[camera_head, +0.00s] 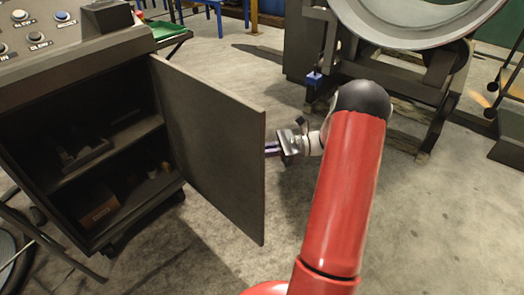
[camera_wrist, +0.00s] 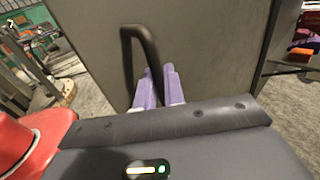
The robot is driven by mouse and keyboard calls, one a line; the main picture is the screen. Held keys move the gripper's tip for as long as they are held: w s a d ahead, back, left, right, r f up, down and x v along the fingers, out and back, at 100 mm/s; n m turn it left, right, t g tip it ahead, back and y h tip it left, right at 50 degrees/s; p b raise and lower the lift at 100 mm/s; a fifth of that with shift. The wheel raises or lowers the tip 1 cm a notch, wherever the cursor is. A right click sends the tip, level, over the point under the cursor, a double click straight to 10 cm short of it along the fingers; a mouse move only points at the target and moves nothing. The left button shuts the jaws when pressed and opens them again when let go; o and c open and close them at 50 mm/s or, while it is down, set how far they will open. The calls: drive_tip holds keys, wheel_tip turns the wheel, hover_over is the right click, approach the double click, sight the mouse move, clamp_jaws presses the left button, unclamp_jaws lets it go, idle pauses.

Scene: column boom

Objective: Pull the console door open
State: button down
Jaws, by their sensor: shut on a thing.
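The console (camera_head: 60,55) stands at the left of the head view. Its grey door (camera_head: 215,145) is swung well out, and the dark shelved inside shows. In the wrist view the door's outer face (camera_wrist: 215,50) fills the middle. The black bar handle (camera_wrist: 138,42) is on that face. My gripper (camera_wrist: 159,86), with purple fingers, is shut on the lower part of the handle. In the head view my gripper (camera_head: 272,149) is at the door's far side, and the door hides the handle and fingertips.
Inside the console are shelves with a dark bracket and a brown box (camera_head: 98,205). A large round metal machine (camera_head: 400,50) stands behind my red arm. A green tray (camera_head: 165,30) is behind the console. Concrete floor (camera_head: 225,255) in front of the door is clear.

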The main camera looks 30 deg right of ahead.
drive_tip(key=shift+d+f, duration=0.1)
drive_tip(key=c, duration=1.6)
unclamp_jaws()
drive_tip(key=shift+c, duration=0.2)
drive_tip(key=v, duration=0.7)
drive_tip(key=shift+d+b, duration=0.35)
drive_tip(key=shift+s, duration=0.15)
